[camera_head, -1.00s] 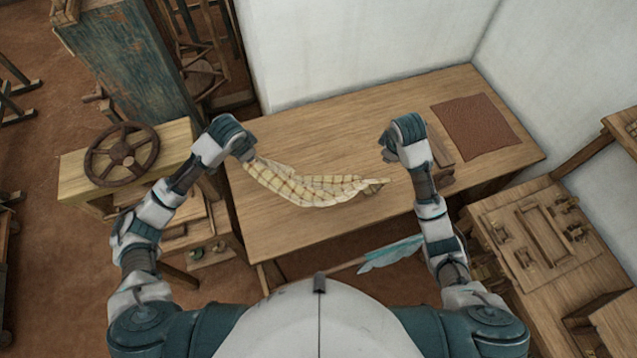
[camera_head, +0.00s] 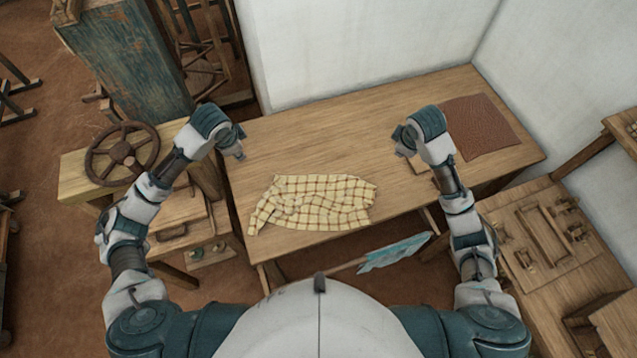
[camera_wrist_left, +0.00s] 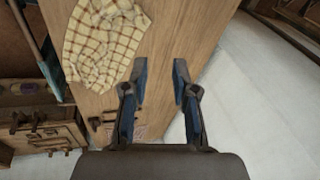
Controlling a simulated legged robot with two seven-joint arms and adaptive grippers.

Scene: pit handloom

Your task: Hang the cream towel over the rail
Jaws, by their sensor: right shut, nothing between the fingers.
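The cream towel (camera_head: 318,202) with a brown check lies crumpled on the wooden table (camera_head: 330,145), near its front edge. It also shows at the upper left in the left wrist view (camera_wrist_left: 103,42). My left gripper (camera_head: 238,146) is beyond the towel's left end, apart from it; the left wrist view shows its two fingers (camera_wrist_left: 161,78) spread and empty. My right gripper (camera_head: 402,146) is shut and empty, beyond the towel's right end. A thin wooden bar (camera_head: 347,265) with a teal cloth (camera_head: 395,254) shows in front of the table; I cannot tell if it is the rail.
A brown mat (camera_head: 482,128) lies at the table's right end. A handwheel (camera_head: 122,153) on a wooden stand is at the left, and a bench with wooden parts (camera_head: 545,240) at the right. White walls stand behind; the table's back middle is clear.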

